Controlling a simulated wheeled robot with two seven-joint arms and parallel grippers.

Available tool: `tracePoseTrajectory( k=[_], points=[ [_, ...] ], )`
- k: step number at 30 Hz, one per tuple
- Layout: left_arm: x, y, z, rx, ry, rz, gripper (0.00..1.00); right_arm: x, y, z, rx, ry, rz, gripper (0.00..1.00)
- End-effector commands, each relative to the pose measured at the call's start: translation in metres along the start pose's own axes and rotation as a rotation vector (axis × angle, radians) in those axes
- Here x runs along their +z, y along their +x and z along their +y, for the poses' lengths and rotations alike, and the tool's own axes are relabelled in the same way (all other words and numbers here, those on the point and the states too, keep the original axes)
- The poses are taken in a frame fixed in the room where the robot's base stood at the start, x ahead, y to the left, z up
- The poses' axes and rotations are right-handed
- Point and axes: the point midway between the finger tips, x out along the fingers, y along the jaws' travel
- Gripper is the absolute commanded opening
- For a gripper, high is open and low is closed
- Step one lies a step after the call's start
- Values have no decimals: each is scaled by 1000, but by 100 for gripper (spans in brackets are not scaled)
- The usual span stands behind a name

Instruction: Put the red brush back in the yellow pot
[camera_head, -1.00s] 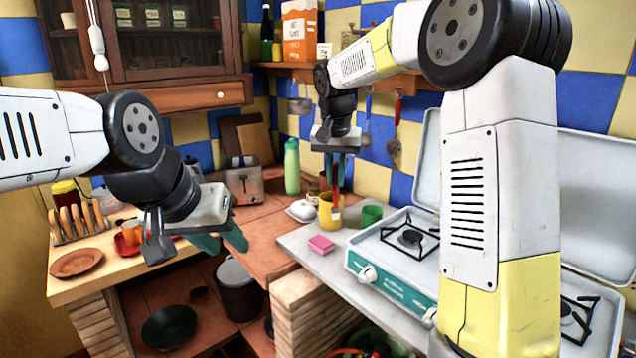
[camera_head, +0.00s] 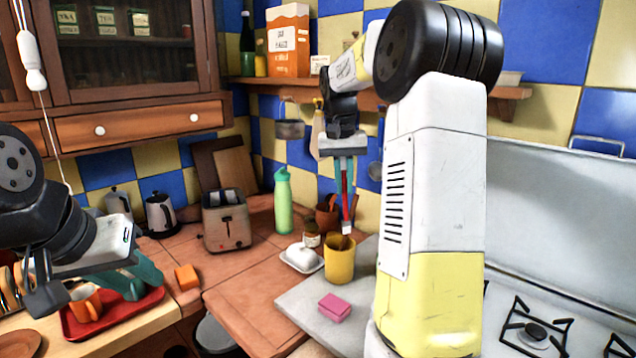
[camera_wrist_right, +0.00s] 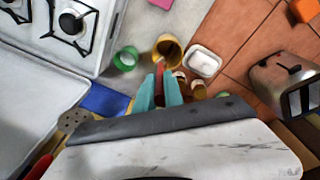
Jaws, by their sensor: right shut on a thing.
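The red brush (camera_head: 345,196) hangs nearly upright from my right gripper (camera_head: 344,180), which is shut on it. Its pale lower end shows just above the rim of the yellow pot (camera_head: 339,264); I cannot tell whether it is over the opening or behind it. The pot stands on the grey counter and has something brown inside. In the right wrist view, the teal fingers (camera_wrist_right: 159,92) hold the red brush (camera_wrist_right: 159,74), with the yellow pot (camera_wrist_right: 173,44) just beyond. My left gripper (camera_head: 136,279) is empty with its fingers apart, above the red tray.
A small jar (camera_head: 312,240) and a white butter dish (camera_head: 301,257) stand left of the pot. A pink sponge (camera_head: 335,307) lies in front. A green cup (camera_wrist_right: 126,58) is beside the pot. The stove (camera_head: 540,322) is at right, a toaster (camera_head: 227,222) at left.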

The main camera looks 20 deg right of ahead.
Motion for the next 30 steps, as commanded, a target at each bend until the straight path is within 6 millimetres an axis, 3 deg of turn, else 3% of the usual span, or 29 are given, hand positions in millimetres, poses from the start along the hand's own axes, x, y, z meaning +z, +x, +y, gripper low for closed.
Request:
tracePoseTrajectory(
  k=[30],
  points=[
    [0,0,0,0,0,0,36,7,81,-7,1,-1,-1,0]
  ],
)
